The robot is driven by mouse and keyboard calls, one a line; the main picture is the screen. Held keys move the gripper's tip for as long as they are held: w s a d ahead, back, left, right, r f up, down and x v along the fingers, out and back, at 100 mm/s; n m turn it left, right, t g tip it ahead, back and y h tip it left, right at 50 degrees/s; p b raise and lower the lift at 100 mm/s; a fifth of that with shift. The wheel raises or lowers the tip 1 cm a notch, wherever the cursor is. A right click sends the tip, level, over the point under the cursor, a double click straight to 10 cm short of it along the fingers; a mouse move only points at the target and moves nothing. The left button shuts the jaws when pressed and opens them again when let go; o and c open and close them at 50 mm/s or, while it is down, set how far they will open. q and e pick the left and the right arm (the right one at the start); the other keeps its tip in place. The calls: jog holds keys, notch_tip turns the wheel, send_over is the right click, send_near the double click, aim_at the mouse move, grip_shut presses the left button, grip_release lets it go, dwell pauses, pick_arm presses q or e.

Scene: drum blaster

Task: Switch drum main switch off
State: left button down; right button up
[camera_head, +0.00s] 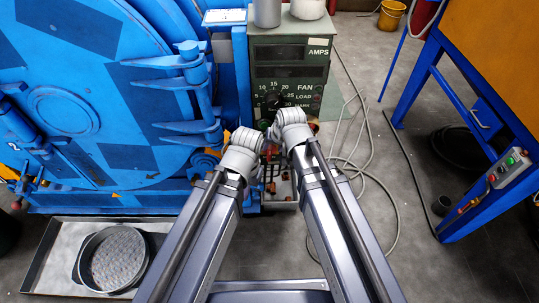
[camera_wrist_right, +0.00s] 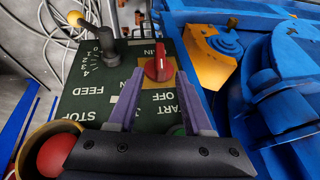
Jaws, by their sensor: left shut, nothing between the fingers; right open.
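The main switch is a red rotary knob (camera_wrist_right: 158,68) on a yellow plate (camera_wrist_right: 148,82), set in a dark green control panel (camera_wrist_right: 82,98) with an OFF label beside it. In the right wrist view my right gripper (camera_wrist_right: 160,80) is open, its purple fingers on either side of the knob; contact cannot be told. In the head view my right gripper (camera_head: 285,134) is low in front of the green cabinet, and the knob is hidden by my arms. My left gripper (camera_head: 258,148) is shut and empty, just below the right one, largely hidden by its wrist.
A lever with a numbered FEED scale (camera_wrist_right: 102,45) and a red stop button (camera_wrist_right: 56,155) are on the panel. The blue drum machine (camera_head: 120,90) stands left, an orange and blue frame (camera_head: 490,80) right. A grey cable (camera_head: 372,165) lies on the floor.

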aim_at(269, 154)
jog(key=b+x, duration=0.6)
jog(key=x, duration=0.1)
jog(key=shift+w+f+b, duration=0.1)
jog(key=shift+f+b, duration=0.25)
jog(key=shift+b, duration=0.05)
grip_shut()
dwell(0.3)
